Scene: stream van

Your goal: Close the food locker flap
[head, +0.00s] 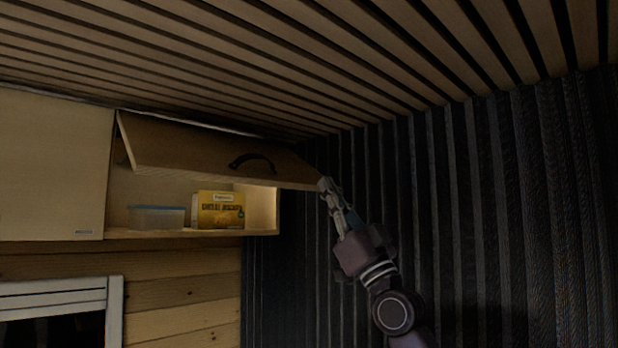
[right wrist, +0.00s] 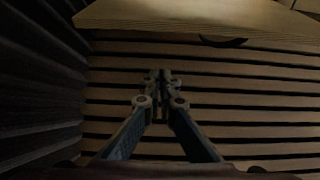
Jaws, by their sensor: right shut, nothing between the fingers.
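The food locker flap (head: 200,152) is a wooden panel hinged along its top edge. It stands raised and tilted outward, so the locker is open. A dark curved handle (head: 252,160) sits on its outer face. My right gripper (head: 325,186) is shut and empty at the flap's lower right corner; I cannot tell whether it touches. In the right wrist view the closed fingers (right wrist: 160,78) point toward the slatted ceiling, and the flap (right wrist: 190,16) crosses the top of the picture. My left gripper is not in view.
Inside the locker (head: 262,208) stand a yellow box (head: 220,210) and a clear container (head: 157,217). A closed locker door (head: 50,165) is at the left. A slatted ceiling (head: 300,60) lies close above, and a dark ribbed wall (head: 500,200) is at the right.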

